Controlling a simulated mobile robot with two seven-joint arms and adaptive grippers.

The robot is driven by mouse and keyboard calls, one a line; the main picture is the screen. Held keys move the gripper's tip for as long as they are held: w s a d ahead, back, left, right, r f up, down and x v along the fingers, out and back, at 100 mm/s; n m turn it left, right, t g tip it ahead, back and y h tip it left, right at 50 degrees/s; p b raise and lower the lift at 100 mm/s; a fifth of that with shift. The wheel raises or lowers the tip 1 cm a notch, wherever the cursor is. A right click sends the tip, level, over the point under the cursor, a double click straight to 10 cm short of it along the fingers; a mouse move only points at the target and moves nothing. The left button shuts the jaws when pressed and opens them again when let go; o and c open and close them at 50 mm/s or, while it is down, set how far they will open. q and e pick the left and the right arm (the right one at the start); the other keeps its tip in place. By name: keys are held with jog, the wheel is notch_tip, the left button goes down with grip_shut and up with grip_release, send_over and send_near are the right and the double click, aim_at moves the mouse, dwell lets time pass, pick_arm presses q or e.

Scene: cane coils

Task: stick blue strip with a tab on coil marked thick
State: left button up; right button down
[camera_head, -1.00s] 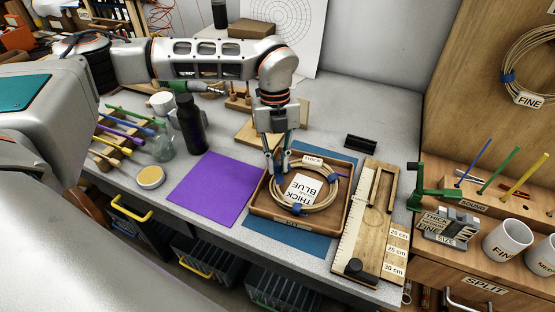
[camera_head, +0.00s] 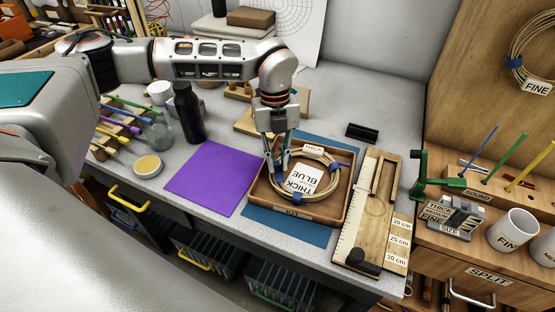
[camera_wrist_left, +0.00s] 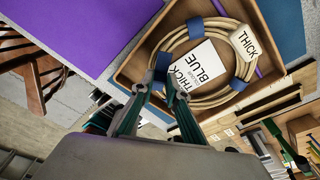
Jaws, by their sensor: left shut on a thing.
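The coil marked thick (camera_head: 336,186) lies in a brown wooden tray (camera_head: 345,207), with a THICK tag (camera_wrist_left: 245,43) on its far side. Blue bands wrap the coil in the left wrist view, one at the top (camera_wrist_left: 195,27) and one lower right (camera_wrist_left: 240,82). A white card (camera_head: 303,180) reading THICK and BLUE lies inside the ring. My left gripper (camera_head: 276,163) points down at the coil's left side, shut on a blue strip (camera_wrist_left: 160,74) at the coil's rim. The fingers partly hide the strip, and I cannot tell whether its tab is stuck down. My right gripper is not in view.
A purple mat (camera_head: 208,180) lies left of the tray and a blue mat (camera_head: 290,228) under it. A wooden measuring board (camera_head: 375,215) stands close on the right. A black bottle (camera_head: 189,115) stands at the back left, near my left arm.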

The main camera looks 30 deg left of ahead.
aim_at(277, 170)
pick_arm(q)
jog(key=shift+f+b, duration=0.35)
jog(key=shift+f, duration=0.35)
dwell(1.1)
jog(key=o, duration=0.7)
jog(key=shift+r, duration=0.1)
jog(key=shift+r+p, duration=1.35)
jog(key=shift+r, duration=0.4)
jog(key=shift+r+p, duration=1.15)
jog(key=shift+r, duration=0.6)
